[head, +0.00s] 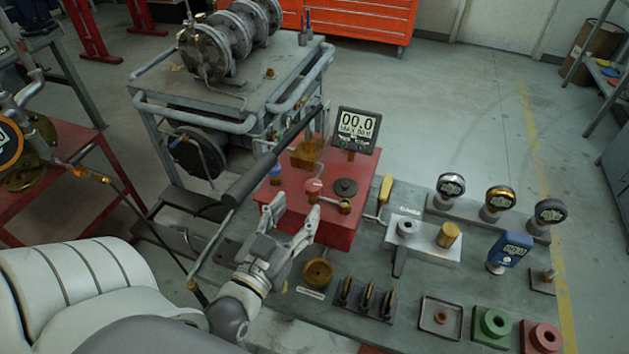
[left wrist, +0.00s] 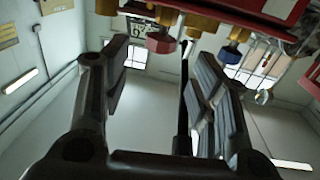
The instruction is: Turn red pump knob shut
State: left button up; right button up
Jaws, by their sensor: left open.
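The red pump knob (head: 314,186) sits on top of the red pump box (head: 335,228) in the head view. In the left wrist view the red knob (left wrist: 160,43) shows at the top, in the gap between the two fingertips. My left gripper (head: 293,206) is open and empty at the front left edge of the box, just short of the knob. In the left wrist view its fingers (left wrist: 158,58) are spread to either side of the red knob, with no contact visible. My right gripper is in neither view.
A blue knob (head: 277,171) is left of the red one and also shows in the left wrist view (left wrist: 230,55). A black pump handle (head: 262,165) slants above the box. A digital gauge (head: 358,129) stands behind. The bench (head: 395,285) carries gauges and fittings to the right.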

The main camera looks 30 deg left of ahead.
aim_at(309, 192)
pick_arm(q)
jog(key=w, duration=0.3)
jog(key=shift+a+r, duration=0.15)
jog(key=shift+a, duration=0.1)
jog(key=w, duration=0.2)
jog(key=w+p, duration=0.1)
jog(key=shift+w+a, duration=0.25)
jog(key=shift+w, duration=0.1)
jog(key=shift+w+a, duration=0.1)
jog(key=shift+w, duration=0.5)
jog(key=shift+w+f, duration=0.2)
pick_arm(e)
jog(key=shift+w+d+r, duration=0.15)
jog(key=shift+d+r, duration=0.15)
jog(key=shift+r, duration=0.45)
pick_arm(q)
jog(key=c, duration=1)
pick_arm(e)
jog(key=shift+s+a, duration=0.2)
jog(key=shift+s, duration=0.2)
